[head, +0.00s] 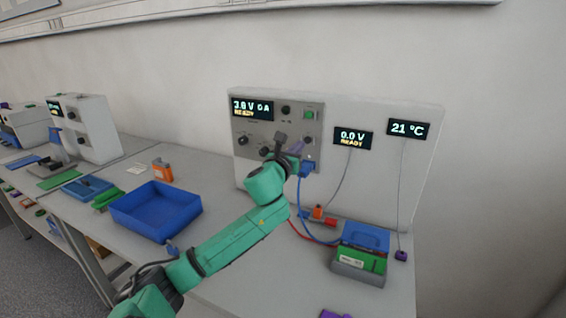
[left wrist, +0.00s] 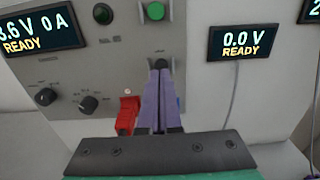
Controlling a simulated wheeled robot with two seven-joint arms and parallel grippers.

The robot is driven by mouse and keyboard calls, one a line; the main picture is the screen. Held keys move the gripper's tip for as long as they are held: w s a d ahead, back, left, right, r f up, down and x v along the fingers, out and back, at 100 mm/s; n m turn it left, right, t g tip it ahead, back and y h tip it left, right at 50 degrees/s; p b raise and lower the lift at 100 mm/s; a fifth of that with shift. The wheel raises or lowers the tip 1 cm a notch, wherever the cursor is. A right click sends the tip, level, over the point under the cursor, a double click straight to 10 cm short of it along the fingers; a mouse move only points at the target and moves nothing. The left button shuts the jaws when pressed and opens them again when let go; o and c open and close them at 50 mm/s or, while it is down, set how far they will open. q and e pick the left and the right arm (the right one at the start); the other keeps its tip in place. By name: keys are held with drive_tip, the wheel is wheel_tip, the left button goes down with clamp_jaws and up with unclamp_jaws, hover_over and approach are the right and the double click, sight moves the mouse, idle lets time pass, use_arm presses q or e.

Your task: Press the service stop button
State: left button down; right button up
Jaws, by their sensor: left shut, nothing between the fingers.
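My left gripper (head: 296,147) is in front of the panel's lower right. Its purple fingers are shut and empty in the left wrist view (left wrist: 160,72). The tips overlap a small dark round part below the green button; I cannot tell whether they touch it. No readable label marks the service stop button. My right gripper is not in view.
Displays read 0.0 V READY (head: 352,139) and 21 °C (head: 408,129). A red connector (left wrist: 127,115) is beside my fingers. A blue-and-green battery holder (head: 361,257) with cables is at right. A blue tray (head: 155,211) is at left. A purple piece (head: 335,314) shows at the bottom edge.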

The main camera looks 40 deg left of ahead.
use_arm(q)
drive_tip(key=b+v, duration=0.2)
drive_tip(key=v, duration=0.6)
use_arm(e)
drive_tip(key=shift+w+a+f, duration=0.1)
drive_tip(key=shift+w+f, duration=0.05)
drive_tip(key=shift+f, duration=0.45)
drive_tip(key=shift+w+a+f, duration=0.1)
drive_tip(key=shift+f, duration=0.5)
use_arm(q)
drive_tip(key=shift+s, duration=0.2)
drive_tip(key=shift+w, duration=0.1)
